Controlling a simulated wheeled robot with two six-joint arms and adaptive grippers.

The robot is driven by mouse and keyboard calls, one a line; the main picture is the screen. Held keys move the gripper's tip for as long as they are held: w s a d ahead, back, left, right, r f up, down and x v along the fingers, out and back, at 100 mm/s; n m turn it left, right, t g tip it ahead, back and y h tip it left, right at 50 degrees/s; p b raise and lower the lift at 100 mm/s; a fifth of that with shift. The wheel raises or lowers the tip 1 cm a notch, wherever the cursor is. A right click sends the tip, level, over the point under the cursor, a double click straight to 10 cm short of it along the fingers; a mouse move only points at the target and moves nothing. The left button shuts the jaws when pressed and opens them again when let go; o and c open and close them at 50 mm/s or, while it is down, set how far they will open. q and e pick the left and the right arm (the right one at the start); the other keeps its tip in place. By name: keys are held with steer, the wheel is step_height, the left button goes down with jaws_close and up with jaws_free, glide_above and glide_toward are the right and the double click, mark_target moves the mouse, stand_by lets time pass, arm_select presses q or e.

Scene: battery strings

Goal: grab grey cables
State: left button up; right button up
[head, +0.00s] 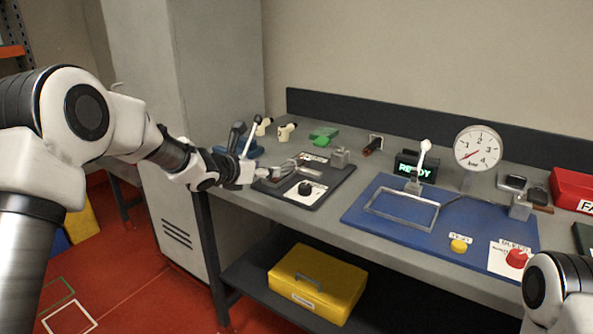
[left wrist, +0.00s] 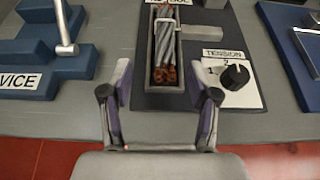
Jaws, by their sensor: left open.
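In the left wrist view, a bundle of grey cables (left wrist: 168,45) with orange-red ends lies in a narrow metal holder on a dark panel. My left gripper (left wrist: 158,85) is open, its fingers apart on either side of the cables' near end, with nothing between them that I can see held. In the head view, my left gripper (head: 258,173) is over the near left part of the dark panel (head: 318,178), beside the metal holder. The cables are too small to make out clearly there. My right gripper is out of view; only part of that arm shows at the lower right.
A black knob (left wrist: 235,75) on a white TENSION label sits right of the cables. A blue SERVICE block (left wrist: 45,60) with a lever stands left. A blue mat (head: 400,225) with a metal frame, a gauge (head: 478,148) and a red box (head: 573,188) lie further right.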

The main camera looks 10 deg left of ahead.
mark_target(285, 165)
arm_select(q)
steer(key=shift+w+d+f, duration=0.1)
steer(key=shift+w+d, duration=0.15)
steer(key=shift+w, duration=0.2)
steer(key=shift+w+d+f, duration=0.1)
steer(key=shift+w+d, duration=0.15)
steer(key=shift+w, duration=0.2)
steer(key=w, duration=0.1)
steer(key=w+d+p, duration=0.1)
steer(key=w+p, duration=0.1)
steer(key=shift+d+f, duration=0.1)
steer(key=shift+d, duration=0.2)
steer(key=x, duration=0.3)
steer(key=shift+s+f+p, duration=0.1)
steer(key=shift+f+p, duration=0.1)
steer(key=shift+p, duration=0.15)
steer(key=shift+s+a+r, duration=0.1)
steer(key=shift+s, duration=0.1)
jaws_close()
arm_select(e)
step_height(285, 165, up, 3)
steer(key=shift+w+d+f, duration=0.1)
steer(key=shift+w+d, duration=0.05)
